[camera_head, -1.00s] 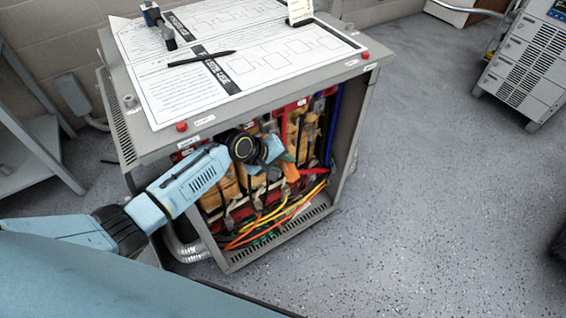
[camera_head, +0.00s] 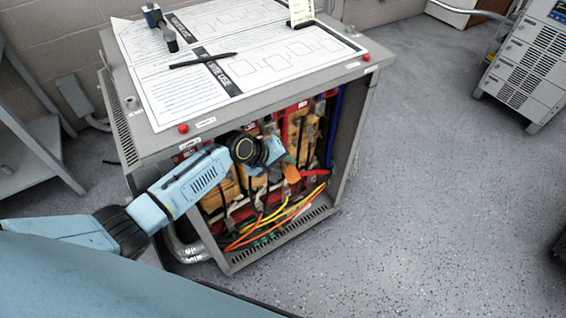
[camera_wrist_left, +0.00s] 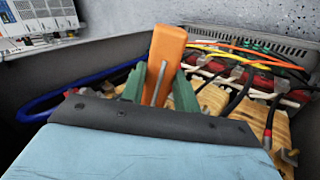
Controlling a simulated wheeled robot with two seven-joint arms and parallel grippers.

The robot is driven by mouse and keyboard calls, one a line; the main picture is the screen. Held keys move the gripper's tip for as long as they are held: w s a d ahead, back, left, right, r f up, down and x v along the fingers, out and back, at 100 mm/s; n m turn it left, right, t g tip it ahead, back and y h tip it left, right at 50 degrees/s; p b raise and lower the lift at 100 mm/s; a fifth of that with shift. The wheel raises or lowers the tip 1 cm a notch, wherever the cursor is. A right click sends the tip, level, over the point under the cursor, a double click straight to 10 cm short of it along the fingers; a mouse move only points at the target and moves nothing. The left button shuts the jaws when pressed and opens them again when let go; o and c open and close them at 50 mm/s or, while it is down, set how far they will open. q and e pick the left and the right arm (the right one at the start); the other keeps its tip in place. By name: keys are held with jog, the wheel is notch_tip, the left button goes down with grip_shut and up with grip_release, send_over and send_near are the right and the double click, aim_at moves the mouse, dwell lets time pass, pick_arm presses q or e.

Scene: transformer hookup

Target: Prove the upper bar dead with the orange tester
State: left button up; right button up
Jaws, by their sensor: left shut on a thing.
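My left arm reaches in from the left to the open front of the grey transformer cabinet (camera_head: 270,98). My left gripper (camera_head: 284,160) is inside the opening, shut on the orange tester (camera_head: 290,173). In the left wrist view the orange tester (camera_wrist_left: 164,60) stands out between the green fingers of my left gripper (camera_wrist_left: 160,88). The tester's tip is hidden, and I cannot tell whether it touches a bar. Red bars and yellow-brown windings (camera_head: 292,130) show behind the gripper. I cannot tell which bar is the upper one. My right gripper is not in view.
Yellow, orange and black cables (camera_head: 270,222) run across the cabinet's lower front, and a blue cable (camera_head: 333,125) runs down its right side. Papers, a black pen (camera_head: 203,60) and a blue-and-black tool (camera_head: 160,27) lie on top.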

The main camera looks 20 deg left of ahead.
aim_at(296, 180)
pick_arm(q)
jog(key=shift+a, duration=0.1)
dwell(0.7)
jog(key=shift+r+p, duration=0.1)
jog(key=shift+p, duration=0.3)
jog(key=shift+s+d+p, duration=0.7)
jog(key=shift+d+p, duration=0.3)
jog(key=s+d+p, duration=0.2)
jog(key=d+p, duration=0.1)
jog(key=shift+s+d, duration=0.1)
jog(key=shift+s, duration=0.15)
jog(key=shift+s+d, duration=0.2)
jog(key=shift+d, duration=0.05)
